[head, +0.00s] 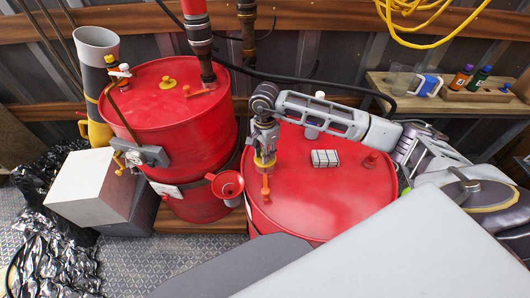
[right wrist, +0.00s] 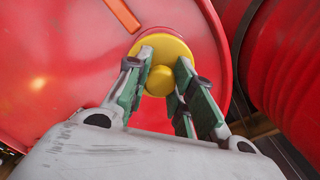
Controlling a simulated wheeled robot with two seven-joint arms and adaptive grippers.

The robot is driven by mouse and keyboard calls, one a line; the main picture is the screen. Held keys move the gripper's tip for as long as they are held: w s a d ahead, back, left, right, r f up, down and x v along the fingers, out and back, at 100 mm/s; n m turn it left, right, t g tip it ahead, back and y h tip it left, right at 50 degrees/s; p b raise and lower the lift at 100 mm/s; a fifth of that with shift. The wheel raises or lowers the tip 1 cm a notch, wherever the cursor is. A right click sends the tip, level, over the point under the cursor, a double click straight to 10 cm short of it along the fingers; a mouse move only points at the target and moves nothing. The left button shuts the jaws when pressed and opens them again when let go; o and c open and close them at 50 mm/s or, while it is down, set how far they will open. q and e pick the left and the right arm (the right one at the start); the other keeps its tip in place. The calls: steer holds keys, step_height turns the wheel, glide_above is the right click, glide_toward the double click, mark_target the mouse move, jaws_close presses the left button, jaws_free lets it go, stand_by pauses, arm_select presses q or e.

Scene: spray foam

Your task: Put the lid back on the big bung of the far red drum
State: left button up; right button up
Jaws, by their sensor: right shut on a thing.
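Two red drums stand side by side: one at the left (head: 155,115), farther back, and a nearer one at the right (head: 320,200). My right gripper (head: 265,158) points down over the left part of the nearer drum's top, shut on a yellow lid (right wrist: 172,47). In the right wrist view its fingers (right wrist: 163,82) close around the lid's raised middle. I cannot tell whether the lid touches the drum top. The left gripper is not in view.
An orange strip (head: 265,188) lies beside the lid on the nearer drum. A pale block (head: 325,158) and a red plug (head: 371,159) are on that drum too. A shelf with bottles (head: 460,78) is at the back right.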

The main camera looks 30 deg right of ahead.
steer(key=shift+f+b, duration=0.2)
steer(key=shift+b, duration=1.05)
stand_by(2.9)
stand_by(0.3)
steer(key=o, duration=1.5)
steer(key=shift+r, duration=0.15)
steer(key=shift+r+p, duration=1.45)
steer(key=shift+r, duration=1.95)
steer(key=shift+c, duration=0.4)
